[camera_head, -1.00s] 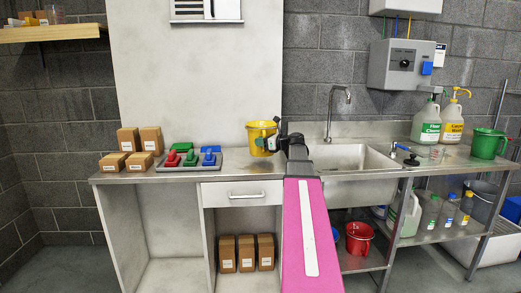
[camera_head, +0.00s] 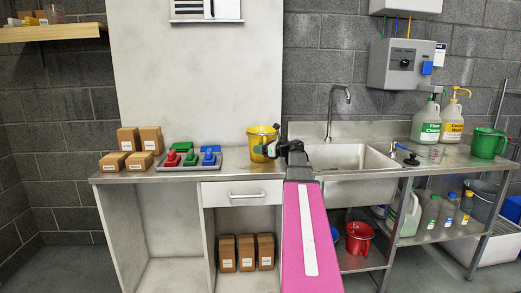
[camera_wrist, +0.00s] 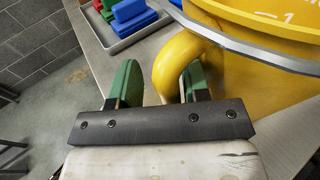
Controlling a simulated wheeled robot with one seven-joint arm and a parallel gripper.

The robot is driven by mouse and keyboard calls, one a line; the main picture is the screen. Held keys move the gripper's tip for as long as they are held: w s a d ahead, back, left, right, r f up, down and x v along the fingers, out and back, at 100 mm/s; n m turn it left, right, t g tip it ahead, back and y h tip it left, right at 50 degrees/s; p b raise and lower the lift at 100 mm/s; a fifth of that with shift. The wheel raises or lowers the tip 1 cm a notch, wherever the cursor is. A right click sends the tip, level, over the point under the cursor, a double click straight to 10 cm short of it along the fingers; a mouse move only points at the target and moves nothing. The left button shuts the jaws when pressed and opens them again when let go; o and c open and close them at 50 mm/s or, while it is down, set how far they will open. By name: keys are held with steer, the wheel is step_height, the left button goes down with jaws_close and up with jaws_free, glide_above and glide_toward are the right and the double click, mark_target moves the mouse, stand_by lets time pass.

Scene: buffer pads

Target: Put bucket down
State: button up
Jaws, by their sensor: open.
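The yellow bucket (camera_head: 262,132) is upright at the counter, between the tray of colored pads and the sink. It appears to rest on the counter top. In the wrist view the bucket (camera_wrist: 250,65) fills the upper right, with its curved yellow handle (camera_wrist: 180,62) toward my gripper. My gripper (camera_wrist: 160,85) is open, with green finger pads on either side of the handle's lower end. The handle is close to the right finger, and a gap shows to the left finger. In the head view my gripper (camera_head: 271,150) is at the bucket's right side.
A grey tray (camera_head: 191,168) with red, green and blue pads lies left of the bucket. Small cardboard boxes (camera_head: 140,139) stand farther left. The sink (camera_head: 350,160) and its faucet (camera_head: 335,110) are to the right. A green bucket (camera_head: 488,144) stands at the far right.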

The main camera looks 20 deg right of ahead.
steer(key=v, duration=1.2)
steer(key=shift+s, duration=0.1)
